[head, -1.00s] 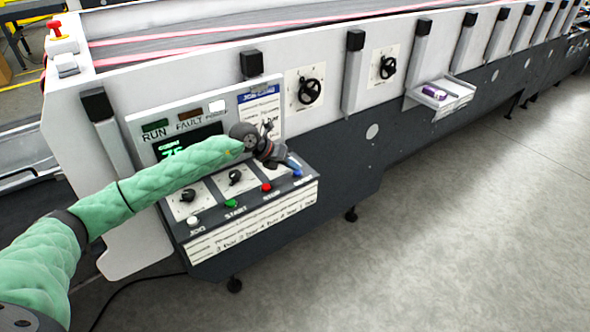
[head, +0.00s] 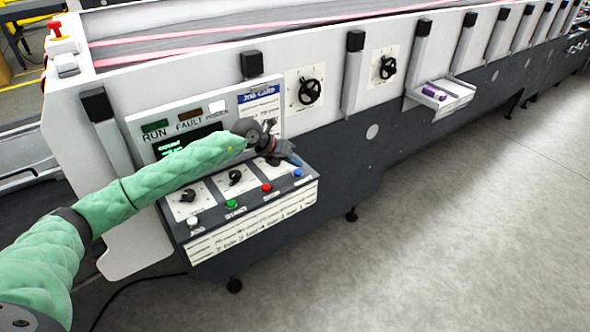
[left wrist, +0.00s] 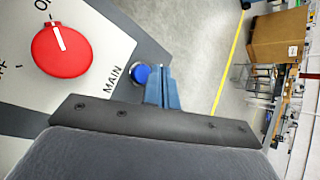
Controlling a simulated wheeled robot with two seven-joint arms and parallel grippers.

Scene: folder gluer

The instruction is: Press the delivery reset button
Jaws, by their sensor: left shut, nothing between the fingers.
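A sloped control panel carries a row of small buttons: white (head: 192,221), green (head: 231,203), red (head: 266,188) and blue (head: 297,173). The label by the blue button is too small to read. My left gripper (head: 293,159) is shut and empty, just above the blue button in the head view. In the left wrist view its blue fingers (left wrist: 163,88) appear just right of the blue button (left wrist: 141,75). Contact cannot be told, but the button shows clear of the fingers in the head view. My right gripper is not in view.
A red rotary knob (left wrist: 62,50) marked MAIN shows in the left wrist view. A display panel (head: 150,128) with RUN and FAULT labels stands behind the buttons, beside a job card (head: 259,98). A small tray (head: 440,103) juts out at right. The floor in front is clear.

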